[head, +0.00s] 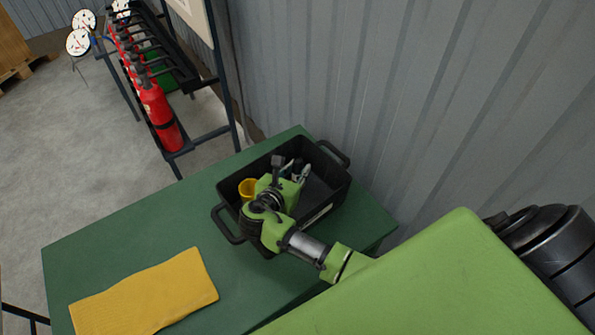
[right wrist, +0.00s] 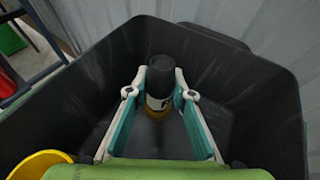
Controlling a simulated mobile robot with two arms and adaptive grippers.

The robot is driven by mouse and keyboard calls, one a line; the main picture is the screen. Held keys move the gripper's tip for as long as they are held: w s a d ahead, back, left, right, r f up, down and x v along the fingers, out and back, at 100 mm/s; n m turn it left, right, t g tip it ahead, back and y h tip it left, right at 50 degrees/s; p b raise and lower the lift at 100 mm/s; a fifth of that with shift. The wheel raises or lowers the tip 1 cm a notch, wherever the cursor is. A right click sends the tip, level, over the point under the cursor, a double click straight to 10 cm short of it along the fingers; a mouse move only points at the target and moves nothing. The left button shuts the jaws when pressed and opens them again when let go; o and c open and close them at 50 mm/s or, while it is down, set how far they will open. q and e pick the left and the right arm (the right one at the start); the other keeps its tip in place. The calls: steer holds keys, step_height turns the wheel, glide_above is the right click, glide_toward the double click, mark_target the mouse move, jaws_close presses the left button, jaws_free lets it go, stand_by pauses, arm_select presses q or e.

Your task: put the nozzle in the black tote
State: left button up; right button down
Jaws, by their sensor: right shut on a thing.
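The black tote (head: 334,189) stands on the green table; its walls surround the view in the right wrist view (right wrist: 262,95). My right gripper (head: 299,171) reaches down inside the tote. Its teal and white fingers are shut on the nozzle (right wrist: 160,76), a dark cylinder with a pale label and a yellow lower band. The nozzle is within the tote's walls; I cannot tell whether it touches the floor. In the head view it is mostly hidden by the gripper. My left gripper is not in view.
A yellow round thing (head: 247,186) is in the tote at the left. A yellow cloth (head: 150,295) lies on the green table (head: 110,235). A rack with red extinguishers (head: 160,115) stands beyond. A corrugated metal wall (head: 400,90) rises behind the tote.

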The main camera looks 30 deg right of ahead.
mark_target(295, 173)
steer(key=shift+f, duration=0.3)
steer(key=shift+f, duration=0.1)
steer(key=c, duration=1.8)
jaws_free()
steer(key=shift+o, duration=0.2)
steer(key=v, duration=0.7)
steer(key=shift+s+a, duration=0.15)
steer(key=shift+s, duration=0.05)
steer(key=shift+r, duration=0.25)
